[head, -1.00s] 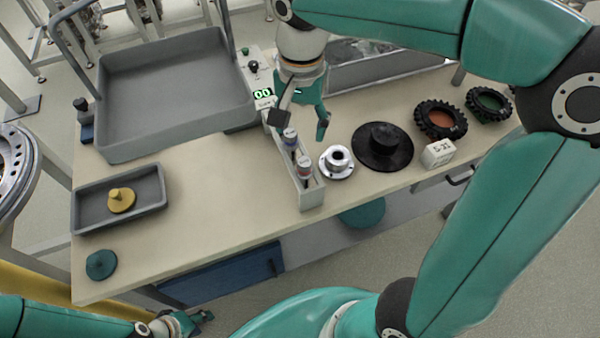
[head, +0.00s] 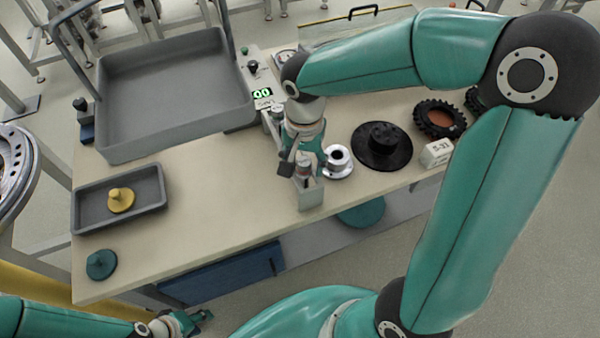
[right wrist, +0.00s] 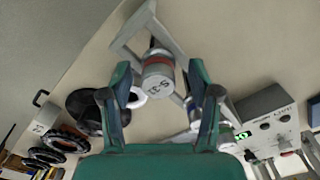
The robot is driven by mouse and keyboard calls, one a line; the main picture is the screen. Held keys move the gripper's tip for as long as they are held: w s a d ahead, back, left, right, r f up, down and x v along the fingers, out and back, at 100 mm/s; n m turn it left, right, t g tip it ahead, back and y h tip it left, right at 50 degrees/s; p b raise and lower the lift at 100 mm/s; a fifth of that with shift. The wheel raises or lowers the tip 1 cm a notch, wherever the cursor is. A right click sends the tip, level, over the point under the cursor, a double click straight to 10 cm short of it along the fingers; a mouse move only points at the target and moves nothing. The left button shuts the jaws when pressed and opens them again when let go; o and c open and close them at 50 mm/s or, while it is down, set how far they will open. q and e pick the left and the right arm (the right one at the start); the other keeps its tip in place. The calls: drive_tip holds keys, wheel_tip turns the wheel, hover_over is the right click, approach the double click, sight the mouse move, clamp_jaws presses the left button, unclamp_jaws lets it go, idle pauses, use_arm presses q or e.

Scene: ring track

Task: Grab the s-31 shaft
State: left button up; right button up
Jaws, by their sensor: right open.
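A pale shaft (right wrist: 158,80) with a red band and a label like "S-31", its last digit unclear, stands in a grey rack (right wrist: 150,30). In the head view the shaft (head: 304,172) is at the near end of the rack (head: 311,197). My right gripper (head: 303,166) is over the rack. In the right wrist view the fingers of this gripper (right wrist: 160,90) are open, with the shaft top between and slightly beyond them, apart from both. The rack's other shaft is largely hidden by the gripper in the head view. My left gripper (head: 190,322) is low at the left; its jaws are unclear.
A silver flanged hub (head: 339,163) stands close to the right of the rack, then a black disc (head: 382,147), a white labelled block (head: 436,153) and a knobbly black ring (head: 440,119). A control box (head: 262,75) is behind. The table between rack and small tray (head: 155,196) is clear.

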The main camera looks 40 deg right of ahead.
clamp_jaws()
drive_tip(key=shift+r, duration=0.1)
idle(0.5)
